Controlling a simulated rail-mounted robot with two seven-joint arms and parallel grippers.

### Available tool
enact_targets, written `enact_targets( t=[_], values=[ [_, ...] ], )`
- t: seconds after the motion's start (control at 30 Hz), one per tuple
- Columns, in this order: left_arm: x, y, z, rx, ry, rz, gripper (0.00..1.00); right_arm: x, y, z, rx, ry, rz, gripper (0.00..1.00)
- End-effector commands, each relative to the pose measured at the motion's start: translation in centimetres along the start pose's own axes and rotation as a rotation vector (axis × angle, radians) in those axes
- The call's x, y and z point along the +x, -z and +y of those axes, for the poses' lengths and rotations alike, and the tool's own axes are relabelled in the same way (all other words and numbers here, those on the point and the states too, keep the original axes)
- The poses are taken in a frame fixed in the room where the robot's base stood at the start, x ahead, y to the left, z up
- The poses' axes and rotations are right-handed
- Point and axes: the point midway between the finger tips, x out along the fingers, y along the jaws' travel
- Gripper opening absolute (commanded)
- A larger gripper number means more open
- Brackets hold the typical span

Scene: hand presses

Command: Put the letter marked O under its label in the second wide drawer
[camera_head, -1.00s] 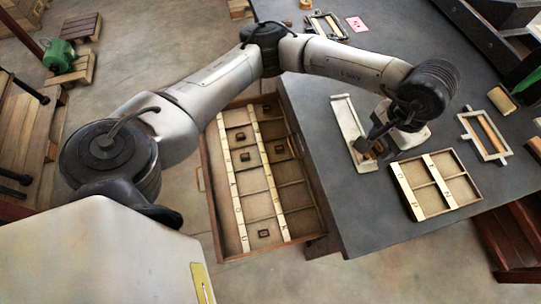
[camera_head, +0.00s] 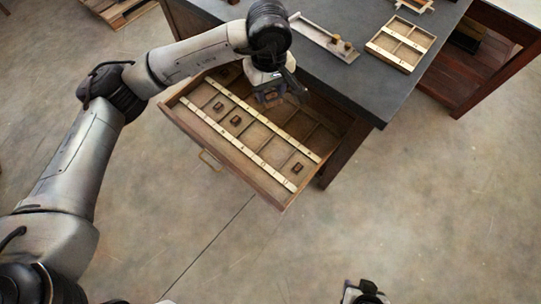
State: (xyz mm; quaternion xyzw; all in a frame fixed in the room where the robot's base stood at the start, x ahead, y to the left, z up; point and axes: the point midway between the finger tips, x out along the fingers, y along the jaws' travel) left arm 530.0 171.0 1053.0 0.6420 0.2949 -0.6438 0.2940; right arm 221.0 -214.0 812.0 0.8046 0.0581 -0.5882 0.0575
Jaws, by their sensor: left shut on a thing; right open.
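The open wide drawer (camera_head: 190,128) sticks out from the table's front, split into compartments with two white label strips (camera_head: 236,142) too small to read surely. Dark letter blocks lie in it: one (camera_head: 218,107) and another (camera_head: 236,120) at left, and one (camera_head: 298,167) at the right end. My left gripper (camera_head: 270,98) is above the drawer's rear part, shut on a small piece mostly hidden by the fingers; its mark is not readable. The gripper hides some rear compartments. My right gripper (camera_head: 365,292) is at the bottom edge, open, partly cut off, far from the drawer.
On the dark table (camera_head: 345,82) a long narrow tray (camera_head: 312,33) holds small brown blocks (camera_head: 347,46) at its right end. A divided tray (camera_head: 401,43) with white strips stands to its right. Open floor lies in front of the drawer and to the right.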

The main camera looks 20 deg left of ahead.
Motion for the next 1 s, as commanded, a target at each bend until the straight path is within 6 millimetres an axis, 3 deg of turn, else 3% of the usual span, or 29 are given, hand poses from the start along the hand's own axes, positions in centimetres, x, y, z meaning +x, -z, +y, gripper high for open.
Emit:
enact_targets(
  t=[0.03, 0.6, 1.0],
  values=[
    [2.1, -0.1, 0.9, -0.125, 0.001, -0.003, 0.08, 1.7, -0.5, 0.0, 0.000, -0.001, 0.002, 0.43],
    [15.2, -0.6, 8.6, -1.656, 0.003, 0.000, 0.08, 10.5, -3.2, 0.2, -0.013, -0.013, 0.003, 0.43],
    [24.2, -2.1, 12.5, -2.644, 0.002, 0.003, 0.08, 16.0, -5.0, -0.1, -0.007, -0.007, 0.001, 0.43]
  ],
)
